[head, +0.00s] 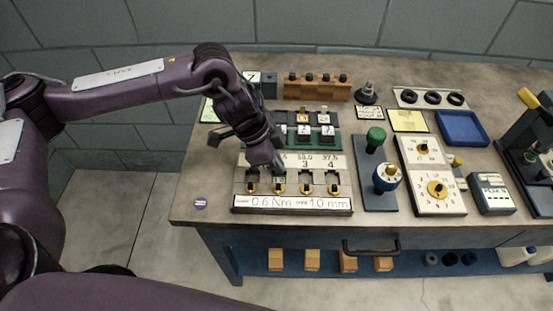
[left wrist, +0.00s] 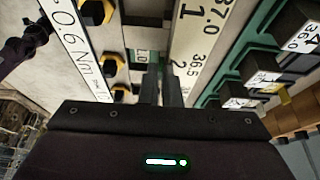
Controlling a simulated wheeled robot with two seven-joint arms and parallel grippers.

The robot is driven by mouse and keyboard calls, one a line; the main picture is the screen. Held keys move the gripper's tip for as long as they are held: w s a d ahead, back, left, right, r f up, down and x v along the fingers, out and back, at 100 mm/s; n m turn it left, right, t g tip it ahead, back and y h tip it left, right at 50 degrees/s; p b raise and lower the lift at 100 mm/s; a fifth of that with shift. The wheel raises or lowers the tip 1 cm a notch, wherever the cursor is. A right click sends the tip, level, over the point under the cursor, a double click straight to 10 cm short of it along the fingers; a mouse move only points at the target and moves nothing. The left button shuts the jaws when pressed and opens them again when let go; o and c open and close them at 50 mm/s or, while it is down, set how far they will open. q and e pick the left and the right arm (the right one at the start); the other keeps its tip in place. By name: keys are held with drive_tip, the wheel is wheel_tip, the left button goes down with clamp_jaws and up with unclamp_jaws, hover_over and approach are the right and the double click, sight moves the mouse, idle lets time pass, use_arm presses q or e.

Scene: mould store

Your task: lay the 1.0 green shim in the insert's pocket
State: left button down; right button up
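The insert (head: 240,187) is a pale block at the front of the bench, with a row of pockets, yellow-orange hex knobs and a strip reading 0.6 Nm and 1.0 mm. The 1.0 green shim (left wrist: 141,56) shows at the pocket by number 2; its label also shows in the head view (head: 279,180). My left gripper (head: 277,168) points down over that pocket, its fingertips (left wrist: 162,72) close together with a narrow gap at the shim. They appear shut on it; the grip itself and the shim's underside are hidden. My right gripper is not in view.
Behind the insert is a green rack (head: 325,142) with labelled black blocks. To the right stand a green knob (head: 376,136), a blue knob (head: 386,177), a dial panel (head: 428,155) and a blue tray (head: 461,128). The bench front left of the insert is mostly clear.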

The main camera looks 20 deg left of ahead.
use_arm(q)
drive_tip(key=c, duration=1.2)
unclamp_jaws()
drive_tip(key=shift+r, duration=0.1)
drive_tip(key=shift+r+p, duration=3.65)
drive_tip(key=shift+p, duration=0.15)
drive_tip(key=shift+f, duration=0.1)
